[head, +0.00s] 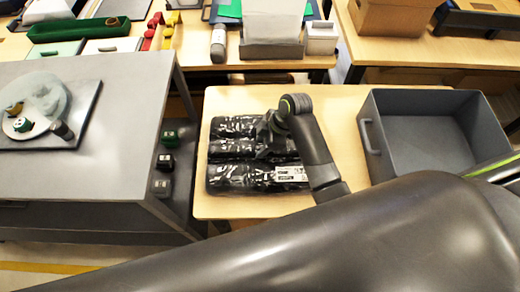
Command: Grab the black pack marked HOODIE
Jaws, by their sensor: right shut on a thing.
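Shiny black packs lie side by side on a light wooden table: a far pack (232,127), a middle one (230,148) and a near one (235,178). The near pack carries a white label (290,173) at its right end; its print is too small to read. My right gripper (272,150) reaches down over the middle of the group and is shut on a black pack, seemingly the middle one. The fingertips are partly hidden against the dark wrapping, and I cannot tell whether the pack is lifted. My left gripper is not in view.
An empty grey bin (430,140) with a handle stands on the table's right side. A grey bench (110,110) with a round fixture stands at the left. A back table holds a green tray (80,30), a grey bottle (218,43) and boxes.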

